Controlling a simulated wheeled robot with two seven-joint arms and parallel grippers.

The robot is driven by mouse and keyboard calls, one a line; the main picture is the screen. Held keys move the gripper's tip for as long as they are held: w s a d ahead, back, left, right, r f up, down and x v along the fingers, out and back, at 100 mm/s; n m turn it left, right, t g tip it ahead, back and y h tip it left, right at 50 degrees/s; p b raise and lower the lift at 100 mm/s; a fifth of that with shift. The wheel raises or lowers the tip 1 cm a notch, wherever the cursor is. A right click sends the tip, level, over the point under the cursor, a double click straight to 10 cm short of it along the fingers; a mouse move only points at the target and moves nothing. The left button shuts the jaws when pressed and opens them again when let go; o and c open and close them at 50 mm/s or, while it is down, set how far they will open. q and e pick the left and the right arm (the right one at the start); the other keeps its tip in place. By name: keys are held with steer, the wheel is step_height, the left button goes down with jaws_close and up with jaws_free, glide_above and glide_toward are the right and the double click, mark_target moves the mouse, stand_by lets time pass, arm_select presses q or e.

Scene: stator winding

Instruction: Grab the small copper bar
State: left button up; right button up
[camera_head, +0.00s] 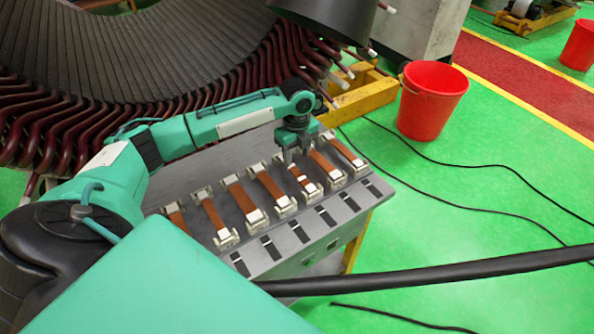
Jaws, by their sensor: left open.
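Several copper bars lie in a slanted row on a grey workbench (290,240), each seated in pale end holders. One bar (298,174), third from the right end, looks shorter than its neighbours, with pale pieces beside it; it seems to be the small copper bar. My left gripper (296,157) points down over the far end of the row, its fingers near the far end of this short bar. The gripper is open, with nothing seen between the fingers. I cannot tell if the fingertips touch anything. My right gripper is out of view.
A large stator (150,60) with dark red coil ends stands behind the bench. Neighbouring bars (270,187) and (325,164) sit close on both sides. A red bucket (430,100) and black cables lie on the green floor at right.

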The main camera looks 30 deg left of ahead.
mark_target(297, 173)
arm_select(q)
steer(key=shift+f, duration=0.4)
steer(key=shift+f+p, duration=0.45)
step_height(297, 173, down, 4)
steer(key=shift+w+r+p, duration=0.1)
steer(key=shift+r+p, duration=0.05)
steer(key=shift+p, duration=0.6)
steer(key=shift+a+f, duration=0.1)
steer(key=shift+f, duration=0.3)
steer(key=shift+c, duration=0.2)
steer(key=c, duration=0.7)
jaws_close()
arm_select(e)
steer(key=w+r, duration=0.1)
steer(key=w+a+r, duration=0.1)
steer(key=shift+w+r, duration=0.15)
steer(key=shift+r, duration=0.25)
